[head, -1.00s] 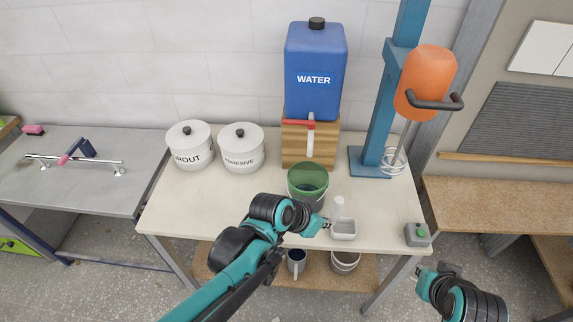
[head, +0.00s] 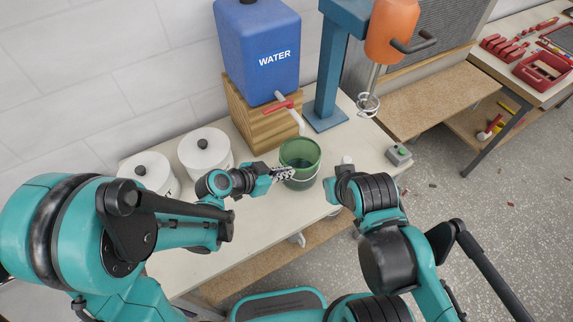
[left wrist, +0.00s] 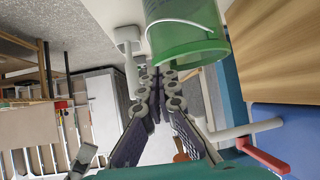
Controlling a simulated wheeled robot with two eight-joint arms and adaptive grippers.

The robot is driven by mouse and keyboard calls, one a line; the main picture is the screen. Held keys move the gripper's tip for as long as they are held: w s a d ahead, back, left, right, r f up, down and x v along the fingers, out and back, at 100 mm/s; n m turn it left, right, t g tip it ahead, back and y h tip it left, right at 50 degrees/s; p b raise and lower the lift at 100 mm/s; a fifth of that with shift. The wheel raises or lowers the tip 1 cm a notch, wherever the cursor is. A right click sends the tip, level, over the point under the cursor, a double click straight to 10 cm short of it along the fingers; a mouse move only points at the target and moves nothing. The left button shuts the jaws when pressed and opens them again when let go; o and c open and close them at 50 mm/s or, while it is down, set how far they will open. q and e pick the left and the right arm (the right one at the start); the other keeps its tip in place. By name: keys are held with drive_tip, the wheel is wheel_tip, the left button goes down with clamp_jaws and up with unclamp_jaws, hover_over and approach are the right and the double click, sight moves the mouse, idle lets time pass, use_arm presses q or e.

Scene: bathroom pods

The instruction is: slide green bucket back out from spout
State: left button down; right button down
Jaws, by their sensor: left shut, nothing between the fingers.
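The green bucket (head: 301,152) stands upright on the table in front of the wooden stand, close to the spout (head: 298,121) with its red lever (head: 284,105). From the head view I cannot tell whether the spout is over its rim. My left gripper (head: 284,173) is shut and empty at the bucket's left side; contact is unclear. In the left wrist view the bucket (left wrist: 183,42) is beside the closed fingers (left wrist: 150,72), with the red lever (left wrist: 264,156) at lower right. My right gripper (head: 343,174) is right of the bucket; its fingers are hidden.
The blue water tank (head: 260,55) sits on the wooden stand (head: 252,118). White lidded pots (head: 205,152) stand at left. A blue mixer post (head: 327,75) rises at right, near a grey button box (head: 398,153). A small white bottle (head: 346,160) is near my right gripper.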

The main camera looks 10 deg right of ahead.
use_arm(q)
drive_tip(key=w+d+f+b, duration=0.1)
drive_tip(key=w+d, duration=0.3)
drive_tip(key=d, duration=0.5)
drive_tip(key=shift+w+d+f+b, duration=0.2)
drive_tip(key=shift+w+f+b, duration=0.15)
drive_tip(key=shift+w+b, duration=0.1)
use_arm(e)
drive_tip(key=shift+s+f, duration=0.1)
drive_tip(key=shift+f, duration=0.85)
